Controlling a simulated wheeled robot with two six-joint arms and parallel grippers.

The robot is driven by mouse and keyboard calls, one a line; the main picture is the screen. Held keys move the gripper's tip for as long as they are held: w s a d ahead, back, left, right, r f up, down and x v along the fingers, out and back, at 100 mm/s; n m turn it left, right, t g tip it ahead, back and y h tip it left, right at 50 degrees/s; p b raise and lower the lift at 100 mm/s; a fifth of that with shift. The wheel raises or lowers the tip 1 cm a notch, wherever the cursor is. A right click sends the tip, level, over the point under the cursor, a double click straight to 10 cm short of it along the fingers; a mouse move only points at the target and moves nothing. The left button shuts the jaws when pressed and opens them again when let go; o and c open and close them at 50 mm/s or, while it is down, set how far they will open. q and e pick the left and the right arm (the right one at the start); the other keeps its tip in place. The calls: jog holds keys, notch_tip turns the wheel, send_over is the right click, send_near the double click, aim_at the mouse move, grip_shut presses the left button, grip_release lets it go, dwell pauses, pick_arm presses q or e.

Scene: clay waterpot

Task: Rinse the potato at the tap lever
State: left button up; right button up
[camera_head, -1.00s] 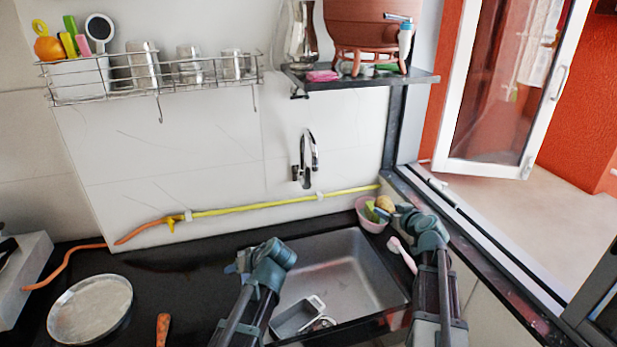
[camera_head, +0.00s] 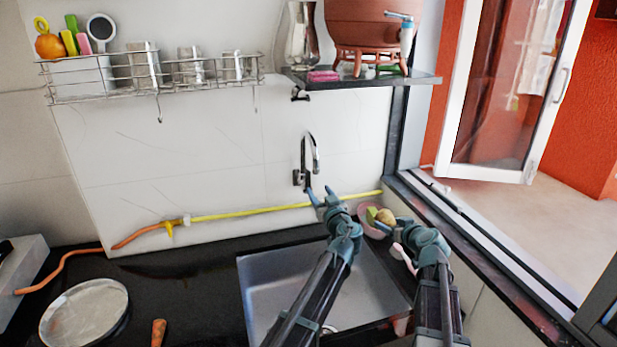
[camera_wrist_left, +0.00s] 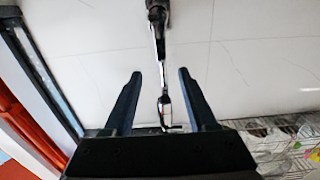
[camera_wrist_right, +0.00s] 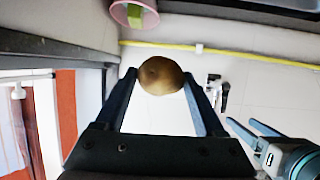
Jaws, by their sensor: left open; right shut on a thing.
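The chrome tap (camera_head: 308,160) is on the white wall above the sink. My left gripper (camera_head: 321,193) is open just below and in front of it, with nothing in its jaws. In the left wrist view the tap (camera_wrist_left: 159,50) lines up with the gap between the open fingers (camera_wrist_left: 157,78); I cannot tell whether they touch. The brown potato (camera_wrist_right: 161,77) is clamped between the fingertips of my right gripper (camera_wrist_right: 160,83). In the head view the potato (camera_head: 387,215) is near the pink bowl, right of the tap.
The pink bowl (camera_head: 367,226) stands at the sink's back right corner, with green and yellow items in it. A yellow hose (camera_head: 250,212) runs along the wall. The steel sink (camera_head: 265,285) lies below my arms. A shelf (camera_head: 425,79) with a clay pot (camera_head: 366,22) hangs above.

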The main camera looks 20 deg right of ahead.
aim_at(309, 176)
pick_arm(q)
jog(key=w, duration=1.1)
jog(key=shift+w+a, duration=0.25)
jog(key=shift+w, duration=0.15)
jog(key=shift+c, duration=0.3)
grip_shut()
dwell(0.5)
